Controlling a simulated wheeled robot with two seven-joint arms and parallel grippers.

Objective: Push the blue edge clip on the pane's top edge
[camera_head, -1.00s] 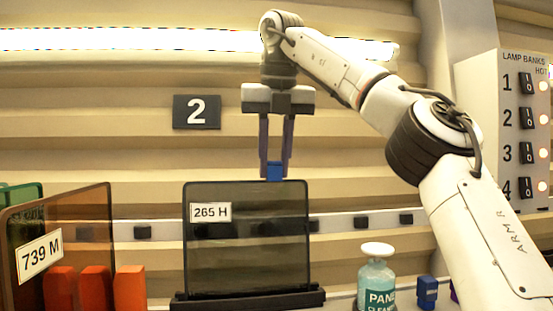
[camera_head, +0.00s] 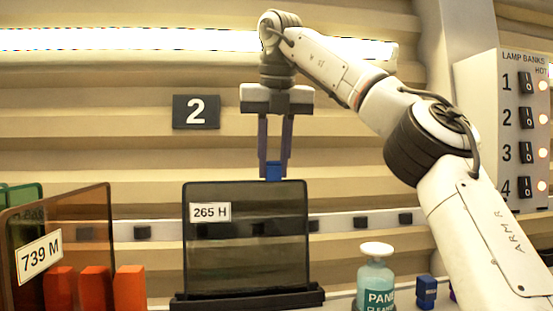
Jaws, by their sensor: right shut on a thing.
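A dark tinted pane (camera_head: 248,255) labelled 265 H stands upright in a black base (camera_head: 250,298) at the middle of the head view. A small blue edge clip (camera_head: 274,171) is at the pane's top edge, right of its middle. My right gripper (camera_head: 274,165) points straight down above the pane. Its two long purple-grey fingers are shut on the blue clip, one on each side. The lower end of the clip meets the pane's top edge; I cannot tell how far it sits over the edge. My left gripper is not in view.
An amber pane (camera_head: 85,235) labelled 739 M stands at the left, with orange blocks (camera_head: 129,288) by it. A cleaner bottle (camera_head: 376,278) and another small blue clip-like piece (camera_head: 426,292) stand to the right. A lamp switch panel (camera_head: 500,130) is at the far right.

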